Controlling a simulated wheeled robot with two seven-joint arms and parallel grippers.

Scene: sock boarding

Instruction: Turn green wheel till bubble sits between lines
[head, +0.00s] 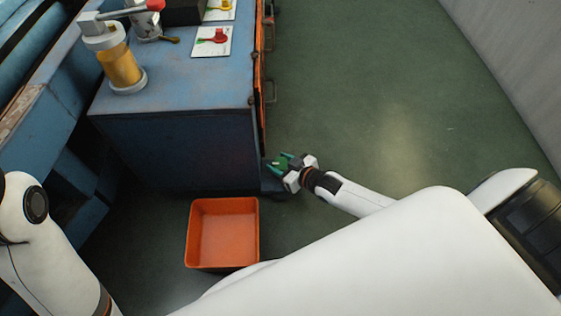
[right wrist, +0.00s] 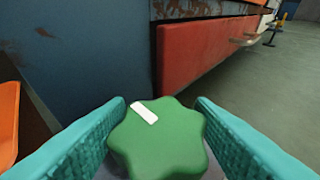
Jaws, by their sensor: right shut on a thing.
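The green wheel (right wrist: 160,145) is a lobed knob with a white mark on its top, low beside the corner of the blue cabinet. My right gripper (head: 280,162) is shut on it, with one teal finger on each side in the right wrist view (right wrist: 162,112). In the head view the wheel (head: 283,161) is small and partly covered by the fingers. The white mark points up and slightly left in the right wrist view. No bubble or lines can be made out in either view. My left gripper is out of view.
The blue cabinet (head: 180,150) stands left of the wheel, with orange drawer fronts (right wrist: 200,55) along its side. An orange bin (head: 222,263) is on the floor in front. Green floor (head: 400,100) is clear to the right.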

